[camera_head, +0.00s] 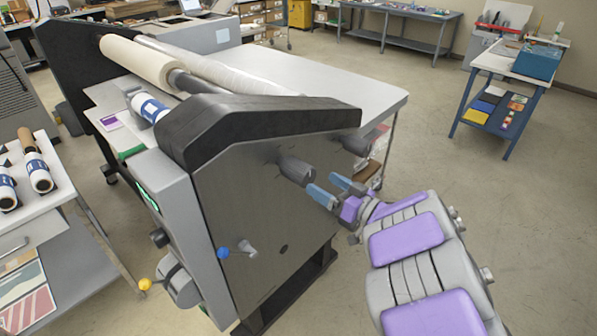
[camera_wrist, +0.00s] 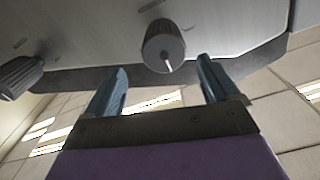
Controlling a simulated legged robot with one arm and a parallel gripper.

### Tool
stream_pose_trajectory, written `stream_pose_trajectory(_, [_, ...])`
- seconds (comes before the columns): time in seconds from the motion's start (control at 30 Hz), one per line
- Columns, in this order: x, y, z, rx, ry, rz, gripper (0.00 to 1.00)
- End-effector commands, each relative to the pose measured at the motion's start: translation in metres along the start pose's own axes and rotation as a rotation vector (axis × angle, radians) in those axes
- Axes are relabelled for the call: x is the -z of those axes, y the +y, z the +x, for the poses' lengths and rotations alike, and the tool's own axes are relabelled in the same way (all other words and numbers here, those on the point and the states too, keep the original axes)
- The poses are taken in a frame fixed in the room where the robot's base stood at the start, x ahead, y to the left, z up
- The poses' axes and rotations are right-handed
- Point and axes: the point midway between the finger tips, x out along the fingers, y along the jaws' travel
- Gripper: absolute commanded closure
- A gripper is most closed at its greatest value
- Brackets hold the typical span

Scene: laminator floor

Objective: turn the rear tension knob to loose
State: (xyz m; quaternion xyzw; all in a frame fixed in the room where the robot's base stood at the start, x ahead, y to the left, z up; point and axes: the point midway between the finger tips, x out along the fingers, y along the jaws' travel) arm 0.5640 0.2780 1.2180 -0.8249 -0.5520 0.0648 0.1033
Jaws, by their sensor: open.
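The laminator's grey side panel (camera_head: 262,190) carries two dark ribbed knobs. One knob (camera_head: 296,170) is nearer the control end; the other knob (camera_head: 356,144) is farther right, toward the rear. My gripper (camera_head: 335,190) is open, its blue fingers short of the panel and apart from both knobs. In the wrist view, the gripper (camera_wrist: 162,92) has one knob (camera_wrist: 163,46) ahead, between the lines of its fingers. That knob shows a pale mark pointing down. A second knob (camera_wrist: 18,76) is at the left edge. The wrist view looks upside down, so the centred knob seems the nearer one. No label is legible.
A blue-tipped lever (camera_head: 223,252) and a yellow-tipped lever (camera_head: 145,284) project lower on the machine. A cart with rolls (camera_head: 38,172) stands left. A blue-legged table (camera_head: 500,65) stands at the back right. The floor right of my arm is clear.

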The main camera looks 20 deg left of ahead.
Motion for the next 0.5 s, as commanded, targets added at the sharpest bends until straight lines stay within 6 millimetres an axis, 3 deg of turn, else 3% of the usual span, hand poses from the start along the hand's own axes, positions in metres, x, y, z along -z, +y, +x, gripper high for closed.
stream_pose_trajectory(0.1, [-0.003, -0.004, 0.031, 0.006, -0.003, -0.003, 0.12])
stream_pose_trajectory(0.3, [-0.006, -0.005, 0.072, 0.004, -0.007, -0.002, 0.12])
stream_pose_trajectory(0.5, [-0.002, -0.003, 0.091, 0.002, -0.001, -0.003, 0.12])
